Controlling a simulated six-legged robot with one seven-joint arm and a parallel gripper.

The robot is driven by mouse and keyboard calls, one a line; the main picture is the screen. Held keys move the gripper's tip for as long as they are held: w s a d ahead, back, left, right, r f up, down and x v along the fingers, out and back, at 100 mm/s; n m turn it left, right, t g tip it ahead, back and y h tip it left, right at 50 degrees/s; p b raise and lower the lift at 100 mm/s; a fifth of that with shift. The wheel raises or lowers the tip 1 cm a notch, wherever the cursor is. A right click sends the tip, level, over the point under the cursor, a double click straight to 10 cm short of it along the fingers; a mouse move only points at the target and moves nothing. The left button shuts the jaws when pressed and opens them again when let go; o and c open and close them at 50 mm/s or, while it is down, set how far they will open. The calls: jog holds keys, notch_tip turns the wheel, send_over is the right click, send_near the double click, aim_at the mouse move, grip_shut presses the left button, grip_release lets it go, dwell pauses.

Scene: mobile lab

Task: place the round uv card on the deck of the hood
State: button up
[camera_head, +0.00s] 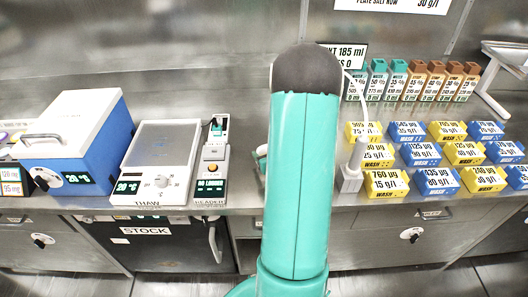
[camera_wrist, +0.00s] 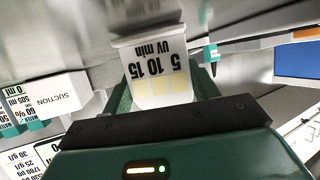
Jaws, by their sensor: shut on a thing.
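A white card (camera_wrist: 158,62) marked "5 10 15 UV min" shows in the wrist view, with a row of pale yellow square patches near its lower edge. In the head view my teal arm hides the gripper and the card. I cannot identify the hood or its deck for certain in either view.
A metal bench (camera_head: 240,200) carries a blue-and-white box (camera_head: 75,140), a thaw unit (camera_head: 158,165), a reader (camera_head: 212,165), several yellow and blue wash blocks (camera_head: 436,180) and a row of bottles (camera_head: 415,82). A suction box (camera_wrist: 50,95) is left of the card in the wrist view.

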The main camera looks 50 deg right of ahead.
jog(key=shift+f, duration=0.25)
jog(key=o, duration=1)
jog(key=shift+c, duration=0.2)
